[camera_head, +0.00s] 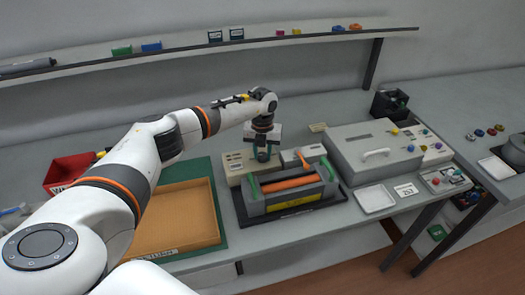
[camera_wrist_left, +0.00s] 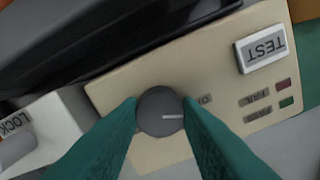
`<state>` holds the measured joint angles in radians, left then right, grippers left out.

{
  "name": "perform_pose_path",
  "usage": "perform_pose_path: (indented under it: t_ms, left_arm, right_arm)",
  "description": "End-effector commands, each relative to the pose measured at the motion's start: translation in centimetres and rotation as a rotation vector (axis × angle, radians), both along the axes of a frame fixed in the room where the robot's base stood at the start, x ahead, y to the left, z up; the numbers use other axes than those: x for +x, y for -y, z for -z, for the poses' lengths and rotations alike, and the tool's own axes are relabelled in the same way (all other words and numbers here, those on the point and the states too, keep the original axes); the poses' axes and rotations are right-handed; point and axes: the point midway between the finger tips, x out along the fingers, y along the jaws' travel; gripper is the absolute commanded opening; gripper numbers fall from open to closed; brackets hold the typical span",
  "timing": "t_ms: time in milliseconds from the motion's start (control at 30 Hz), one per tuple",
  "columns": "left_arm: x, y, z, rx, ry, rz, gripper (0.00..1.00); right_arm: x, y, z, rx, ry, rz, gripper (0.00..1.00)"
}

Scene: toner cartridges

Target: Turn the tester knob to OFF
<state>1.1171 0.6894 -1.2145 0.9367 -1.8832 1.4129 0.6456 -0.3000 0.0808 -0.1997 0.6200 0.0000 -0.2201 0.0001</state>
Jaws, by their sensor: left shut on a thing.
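The tester (camera_head: 237,166) is a beige panel box behind the cradle in the head view. Its dark grey round knob (camera_wrist_left: 160,111) sits between my green fingertips in the left wrist view. The white mark on the knob points right in that view, a little below the ON label (camera_wrist_left: 205,99), which appears upside down. No OFF label shows; my fingers cover part of the panel. My left gripper (camera_head: 262,154) points down at the tester and is shut on the knob. My right gripper is out of view.
An upside-down TEST button (camera_wrist_left: 262,48) and red and green lamps lie beside the knob. An orange cartridge (camera_head: 292,183) rests in a grey cradle in front of the tester. A wooden tray (camera_head: 180,215) is at left, a large grey box (camera_head: 372,150) at right.

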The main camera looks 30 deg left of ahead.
Motion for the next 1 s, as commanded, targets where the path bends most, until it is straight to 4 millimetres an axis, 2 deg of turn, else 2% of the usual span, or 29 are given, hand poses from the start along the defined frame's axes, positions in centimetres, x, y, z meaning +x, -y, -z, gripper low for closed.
perform_pose_path:
  t_ms: [633, 667, 767, 1000]
  left_arm:
    - [0.16, -0.06, -0.18, 0.0, 0.007, -0.053, 0.08]
    - [0.16, -0.06, -0.18, -0.001, 0.006, -0.053, 0.34]
    - [0.13, -0.06, -0.15, 0.0, 0.004, -0.053, 0.5]
    - [0.07, -0.02, -0.07, 0.0, 0.002, -0.051, 0.52]
  right_arm:
    - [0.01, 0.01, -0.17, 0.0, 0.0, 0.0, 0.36]
    - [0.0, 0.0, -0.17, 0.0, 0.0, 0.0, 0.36]
    - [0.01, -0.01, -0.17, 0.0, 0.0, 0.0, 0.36]
    - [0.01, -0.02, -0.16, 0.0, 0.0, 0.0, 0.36]
